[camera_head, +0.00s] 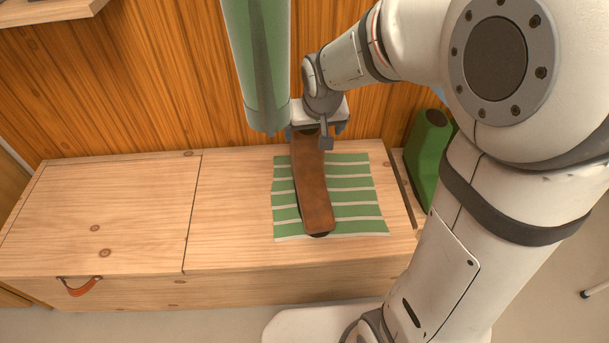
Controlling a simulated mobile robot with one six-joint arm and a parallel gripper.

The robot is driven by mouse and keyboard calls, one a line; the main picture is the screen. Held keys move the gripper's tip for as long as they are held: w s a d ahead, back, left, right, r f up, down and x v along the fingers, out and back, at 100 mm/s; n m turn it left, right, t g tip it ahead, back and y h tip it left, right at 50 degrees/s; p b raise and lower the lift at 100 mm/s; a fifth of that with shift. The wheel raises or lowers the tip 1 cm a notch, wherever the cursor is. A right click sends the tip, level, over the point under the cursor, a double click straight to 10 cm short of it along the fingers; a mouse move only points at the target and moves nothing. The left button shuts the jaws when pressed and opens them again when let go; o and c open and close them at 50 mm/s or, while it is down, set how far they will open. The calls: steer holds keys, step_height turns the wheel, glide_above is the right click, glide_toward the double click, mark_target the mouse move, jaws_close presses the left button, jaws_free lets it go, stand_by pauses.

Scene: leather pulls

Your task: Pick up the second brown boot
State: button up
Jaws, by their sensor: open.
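A long brown leather-like object (314,190), the only thing here that could be the brown boot, lies lengthwise on a green and white striped mat (356,196) on the wooden bench. Its near end is rounded with a dark edge beneath. My gripper (320,136) is at its far end, pointing down, with its jaws open around or just above that end. Whether the fingers touch it is hidden by the gripper body. No other brown boot shows.
The wooden bench top (110,205) is bare on the left, with a leather pull (80,287) on its front. A green hanging cylinder (258,62) is close beside my gripper. A wooden wall is behind.

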mark_target(310, 136)
steer(key=b+x, duration=0.1)
steer(key=x, duration=0.2)
steer(key=b+x, duration=0.2)
steer(key=x, duration=0.1)
steer(key=shift+w+a+f, duration=0.2)
steer(key=shift+a+f, duration=0.05)
steer(key=c, duration=1.9)
steer(key=shift+r, duration=0.1)
steer(key=shift+c, duration=0.6)
steer(key=shift+r, duration=0.1)
